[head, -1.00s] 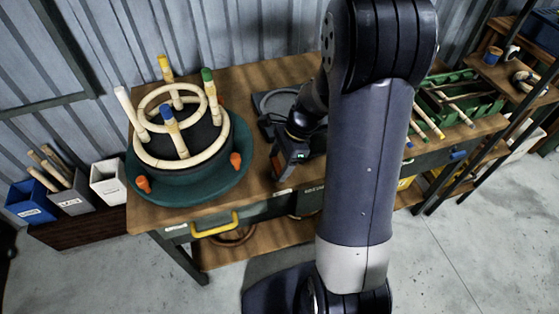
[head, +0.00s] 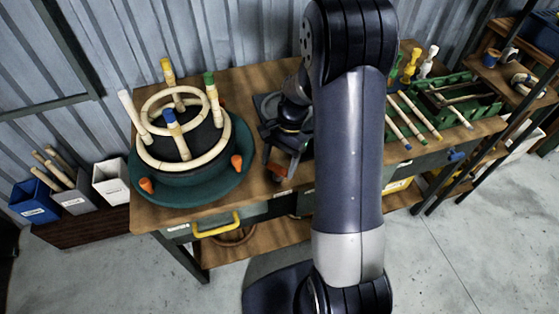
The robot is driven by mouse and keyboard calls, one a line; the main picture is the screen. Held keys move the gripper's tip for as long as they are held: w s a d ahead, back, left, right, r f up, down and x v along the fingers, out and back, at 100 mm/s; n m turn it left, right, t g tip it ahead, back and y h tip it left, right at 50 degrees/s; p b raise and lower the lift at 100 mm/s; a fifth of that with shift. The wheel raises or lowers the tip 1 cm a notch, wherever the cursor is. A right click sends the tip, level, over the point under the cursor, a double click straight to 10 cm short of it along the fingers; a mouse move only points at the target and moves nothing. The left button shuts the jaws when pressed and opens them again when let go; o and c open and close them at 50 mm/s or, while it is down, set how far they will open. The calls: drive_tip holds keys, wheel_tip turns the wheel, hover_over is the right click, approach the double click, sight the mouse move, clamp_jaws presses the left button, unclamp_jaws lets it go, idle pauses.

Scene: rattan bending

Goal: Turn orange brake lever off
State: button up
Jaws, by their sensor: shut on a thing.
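The orange brake lever (head: 281,179) shows only as a small orange-red piece at the tip of my gripper (head: 278,168), near the front edge of the workbench. My gripper points down toward the bench, to the right of the round green turntable (head: 190,194). It is shut on the lever; the fingers hide most of it, so its exact angle is hard to tell. A dark device (head: 266,104) sits behind the gripper, partly hidden by my arm.
The turntable carries a rattan frame (head: 170,163) with coloured posts, and orange knobs (head: 147,185) stand at its rim. Rods (head: 413,116) and a green crate (head: 480,102) lie to the right. Bins (head: 75,199) stand at left. A yellow handle (head: 215,226) juts from the bench front.

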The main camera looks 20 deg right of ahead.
drive_tip(key=n+h, duration=0.1)
drive_tip(key=n, duration=0.1)
drive_tip(key=n+g, duration=0.1)
drive_tip(key=n, duration=0.2)
drive_tip(key=shift+w+a+n+h, duration=0.1)
drive_tip(key=shift+a+n+h, duration=0.05)
drive_tip(key=shift+n+h, duration=0.2)
drive_tip(key=shift+a+n+g+h, duration=0.15)
drive_tip(key=shift+n+h, duration=0.35)
drive_tip(key=shift+n, duration=0.6)
drive_tip(key=shift+d+n+g+h, duration=0.1)
drive_tip(key=shift+n+g+h, duration=0.25)
drive_tip(key=shift+n, duration=0.7)
drive_tip(key=o, duration=1)
drive_tip(key=v, duration=1)
drive_tip(key=shift+a+r, duration=0.2)
drive_tip(key=shift+r, duration=0.25)
drive_tip(key=shift+f, duration=0.1)
